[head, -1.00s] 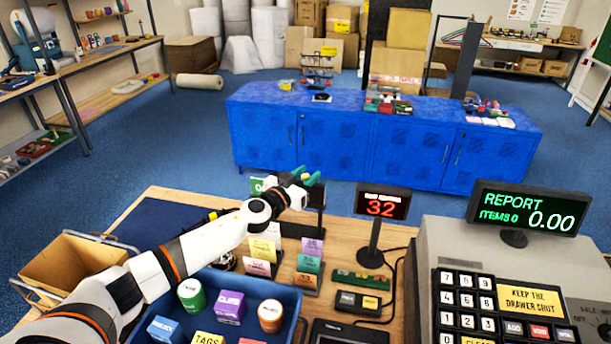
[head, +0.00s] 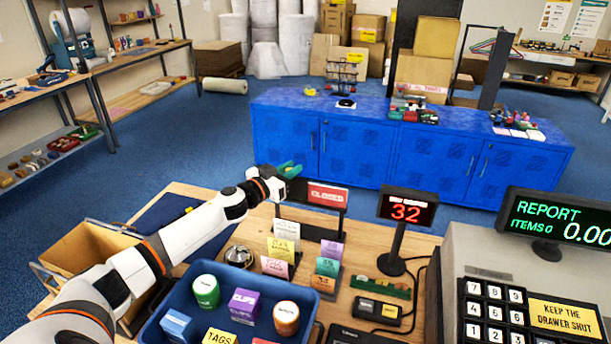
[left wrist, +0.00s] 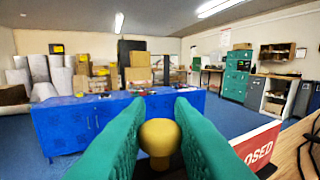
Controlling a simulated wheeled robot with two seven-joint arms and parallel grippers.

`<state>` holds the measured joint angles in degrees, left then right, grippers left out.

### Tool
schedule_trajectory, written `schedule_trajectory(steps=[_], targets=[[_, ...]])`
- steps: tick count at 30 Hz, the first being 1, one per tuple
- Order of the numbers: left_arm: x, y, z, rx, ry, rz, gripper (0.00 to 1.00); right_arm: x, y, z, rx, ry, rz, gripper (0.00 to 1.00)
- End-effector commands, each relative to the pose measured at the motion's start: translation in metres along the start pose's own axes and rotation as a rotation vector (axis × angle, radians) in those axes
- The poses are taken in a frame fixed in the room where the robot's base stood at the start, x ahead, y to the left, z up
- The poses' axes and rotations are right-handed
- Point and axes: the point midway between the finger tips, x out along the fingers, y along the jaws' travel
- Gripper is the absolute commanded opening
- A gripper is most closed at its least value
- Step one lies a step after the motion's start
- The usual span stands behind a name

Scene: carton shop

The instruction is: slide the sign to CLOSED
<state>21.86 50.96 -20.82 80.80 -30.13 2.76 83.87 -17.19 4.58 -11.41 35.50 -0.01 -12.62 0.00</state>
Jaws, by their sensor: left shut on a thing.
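The sign (head: 327,195) stands on a dark frame at the back of the counter. It shows a red panel reading CLOSED, with no green panel visible. My left gripper (head: 288,168) is at the left end of the sign's frame. In the left wrist view its green fingers are shut on a round yellow knob (left wrist: 160,137), and the red panel (left wrist: 258,148) is at the lower right. My right gripper is in neither view.
A blue tray (head: 149,334) with jars and boxes is below my left arm. Small card stands (head: 327,268), a bell (head: 239,256), a display reading 32 (head: 407,210) and a cash register (head: 470,250) share the counter. A blue cabinet (head: 357,150) stands beyond.

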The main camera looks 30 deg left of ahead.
Motion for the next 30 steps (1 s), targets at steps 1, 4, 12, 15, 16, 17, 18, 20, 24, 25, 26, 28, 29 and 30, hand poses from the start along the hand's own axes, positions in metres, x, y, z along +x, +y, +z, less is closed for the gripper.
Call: schedule_trajectory(steps=[1, 4, 12, 15, 16, 17, 18, 20, 24, 25, 26, 28, 29, 30], targets=[[-0.001, 0.004, -0.001, 0.000, 0.003, 0.006, 0.00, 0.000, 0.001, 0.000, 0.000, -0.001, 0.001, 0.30], [-0.001, 0.004, -0.001, 0.001, 0.003, 0.007, 0.00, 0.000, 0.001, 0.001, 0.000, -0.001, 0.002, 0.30], [-0.001, 0.004, -0.001, 0.001, 0.003, 0.008, 0.40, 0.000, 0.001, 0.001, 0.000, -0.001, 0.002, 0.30], [-0.001, 0.004, -0.001, 0.001, 0.003, 0.007, 0.40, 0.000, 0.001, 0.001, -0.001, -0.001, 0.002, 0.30], [-0.001, 0.004, -0.001, 0.001, 0.003, 0.007, 0.40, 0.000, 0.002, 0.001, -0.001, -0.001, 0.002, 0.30], [-0.001, 0.004, -0.001, 0.001, 0.003, 0.007, 0.40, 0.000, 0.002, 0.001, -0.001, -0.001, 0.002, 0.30], [-0.001, 0.004, -0.001, 0.001, 0.002, 0.007, 0.40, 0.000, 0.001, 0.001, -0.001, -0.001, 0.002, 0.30], [-0.001, 0.004, -0.001, 0.001, 0.002, 0.006, 0.40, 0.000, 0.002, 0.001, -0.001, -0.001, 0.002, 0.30], [-0.008, 0.004, -0.003, 0.000, 0.003, 0.008, 0.40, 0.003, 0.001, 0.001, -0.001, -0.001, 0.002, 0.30], [-0.011, 0.004, -0.003, 0.001, 0.003, 0.007, 0.40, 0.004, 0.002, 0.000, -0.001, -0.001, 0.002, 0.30], [-0.015, 0.005, -0.004, 0.002, 0.005, 0.008, 0.40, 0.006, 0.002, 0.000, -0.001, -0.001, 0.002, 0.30], [-0.025, 0.004, -0.005, 0.003, 0.006, 0.006, 0.40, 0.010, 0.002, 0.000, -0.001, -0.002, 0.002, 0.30], [-0.030, 0.003, -0.005, 0.005, 0.007, 0.005, 0.40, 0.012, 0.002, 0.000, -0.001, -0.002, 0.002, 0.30], [-0.037, 0.004, -0.006, 0.002, 0.006, 0.006, 0.40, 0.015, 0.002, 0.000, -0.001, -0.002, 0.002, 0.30]])
